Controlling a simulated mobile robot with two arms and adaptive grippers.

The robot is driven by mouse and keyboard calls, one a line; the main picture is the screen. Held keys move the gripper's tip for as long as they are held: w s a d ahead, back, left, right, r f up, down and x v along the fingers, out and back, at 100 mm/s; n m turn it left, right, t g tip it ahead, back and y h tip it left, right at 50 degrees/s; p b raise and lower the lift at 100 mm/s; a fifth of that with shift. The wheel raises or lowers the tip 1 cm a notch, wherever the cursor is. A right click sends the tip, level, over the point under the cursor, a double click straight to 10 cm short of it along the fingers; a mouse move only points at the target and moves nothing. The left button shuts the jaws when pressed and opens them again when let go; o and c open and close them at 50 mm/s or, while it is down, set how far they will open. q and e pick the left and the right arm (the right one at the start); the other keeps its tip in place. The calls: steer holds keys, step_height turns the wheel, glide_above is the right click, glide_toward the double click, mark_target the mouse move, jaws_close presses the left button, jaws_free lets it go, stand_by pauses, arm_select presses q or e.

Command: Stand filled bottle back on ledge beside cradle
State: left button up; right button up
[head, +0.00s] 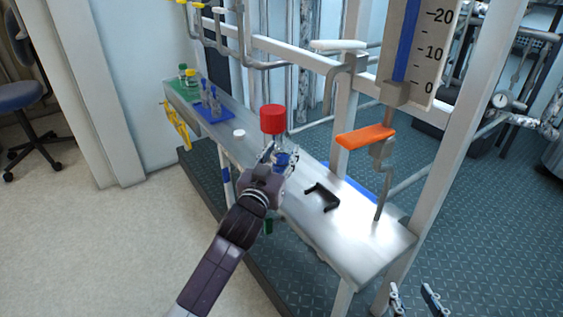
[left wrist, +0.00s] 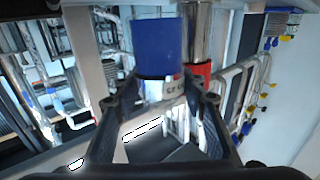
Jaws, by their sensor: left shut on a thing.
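My left gripper (head: 281,163) is at the ledge (head: 365,245), shut on a bottle with a blue part (head: 283,160). In the left wrist view the bottle (left wrist: 158,45) is a broad blue cylinder with a white lettered band between the fingertips (left wrist: 158,93). Whether its base touches the ledge is hidden by the hand. Right behind it is a grey cylinder with a red top (head: 272,119), which also shows in the wrist view (left wrist: 200,72). A black open bracket (head: 321,197), possibly the cradle, lies on the ledge to the right. My right gripper (head: 418,299) is open and empty at the bottom right.
A white round piece (head: 239,133) lies left of the hand. Further left are small bottles on a blue tray (head: 217,127) and a green one (head: 183,93). An orange lever (head: 365,136) overhangs the ledge's right part. The ledge's near right end is bare.

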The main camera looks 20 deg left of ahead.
arm_select(q)
step_height(320, 180, down, 2)
steer(key=shift+f+b, duration=0.1)
steer(key=shift+b, duration=0.2)
arm_select(e)
steer(key=r, duration=0.1)
steer(key=w+r+t, duration=0.1)
steer(key=r, duration=0.1)
steer(key=a+r+t, duration=0.1)
steer(key=shift+w+r+y, duration=0.25)
steer(key=shift+w+y, duration=0.1)
steer(key=shift+y, duration=0.05)
arm_select(q)
steer(key=shift+f, duration=0.1)
arm_select(e)
steer(key=shift+r, duration=0.1)
arm_select(q)
steer(key=o, duration=1.4)
arm_select(e)
steer(key=shift+r+t, duration=0.15)
steer(key=shift+t, duration=0.15)
